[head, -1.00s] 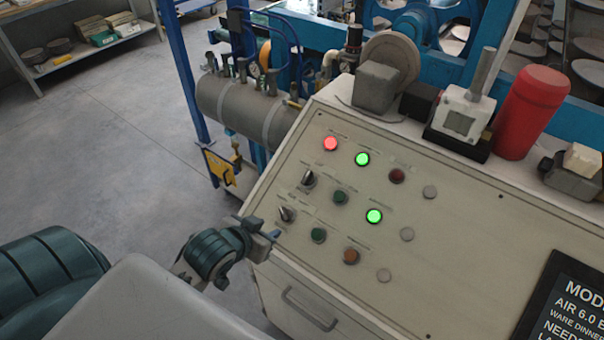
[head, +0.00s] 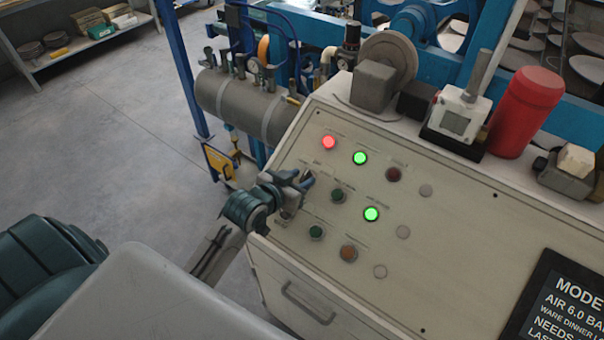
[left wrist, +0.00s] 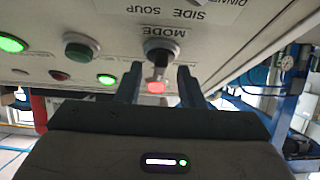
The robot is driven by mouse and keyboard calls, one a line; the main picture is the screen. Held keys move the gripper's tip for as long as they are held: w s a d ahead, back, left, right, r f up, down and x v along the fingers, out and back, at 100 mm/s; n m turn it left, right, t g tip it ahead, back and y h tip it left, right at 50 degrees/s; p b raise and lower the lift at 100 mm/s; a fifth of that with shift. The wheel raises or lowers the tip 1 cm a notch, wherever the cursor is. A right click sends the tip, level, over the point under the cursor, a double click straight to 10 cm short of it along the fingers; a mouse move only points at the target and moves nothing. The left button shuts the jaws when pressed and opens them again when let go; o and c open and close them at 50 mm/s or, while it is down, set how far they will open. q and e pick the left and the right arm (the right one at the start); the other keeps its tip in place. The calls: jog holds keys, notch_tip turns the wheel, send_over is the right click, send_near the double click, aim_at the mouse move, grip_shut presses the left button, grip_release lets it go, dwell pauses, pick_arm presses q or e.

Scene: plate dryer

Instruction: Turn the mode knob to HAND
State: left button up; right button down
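The mode knob (left wrist: 158,50) is a dark round knob with a pale handle, under an upside-down MODE label in the left wrist view. In the head view it is mostly hidden by my left gripper (head: 303,180), at the upper left of the sloped control panel (head: 460,230). In the left wrist view my left gripper (left wrist: 161,82) is open, its fingers apart on either side of the knob handle with gaps visible. I cannot tell whether the fingertips touch the panel. My right gripper is not in view.
A red light (head: 329,142), green lights (head: 360,158) and a green button (head: 337,195) are close by on the panel. The lower knob is hidden behind my gripper. A grey tank (head: 240,105) stands behind left. A red cylinder (head: 527,110) stands on the panel's top.

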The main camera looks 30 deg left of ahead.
pick_arm(q)
jog(key=shift+w+d+f, duration=0.1)
jog(key=shift+w+f, duration=0.15)
jog(key=shift+w, duration=0.3)
jog(key=c, duration=0.6)
jog(key=shift+r+n+p, duration=0.15)
jog(key=shift+n+p, duration=0.15)
jog(key=shift+p, duration=0.25)
jog(key=n+y+p, duration=0.2)
jog(key=n+p, duration=0.1)
jog(key=shift+d+r, duration=0.1)
jog(key=shift+d, duration=0.1)
jog(key=shift+n+y+p, duration=0.5)
jog(key=n, duration=0.1)
jog(key=n+y, duration=0.1)
jog(key=shift+f+n+y, duration=0.2)
jog(key=shift+n+y, duration=0.1)
jog(key=shift+n, duration=0.1)
jog(key=shift+d+n+g+y+b, duration=0.15)
jog(key=shift+n+g+y, duration=0.25)
jog(key=shift+n, duration=0.35)
jog(key=shift+a+n+g+y+b, duration=0.15)
jog(key=shift+n+g+y, duration=0.2)
jog(key=shift+n, duration=0.4)
jog(key=shift+d, duration=0.1)
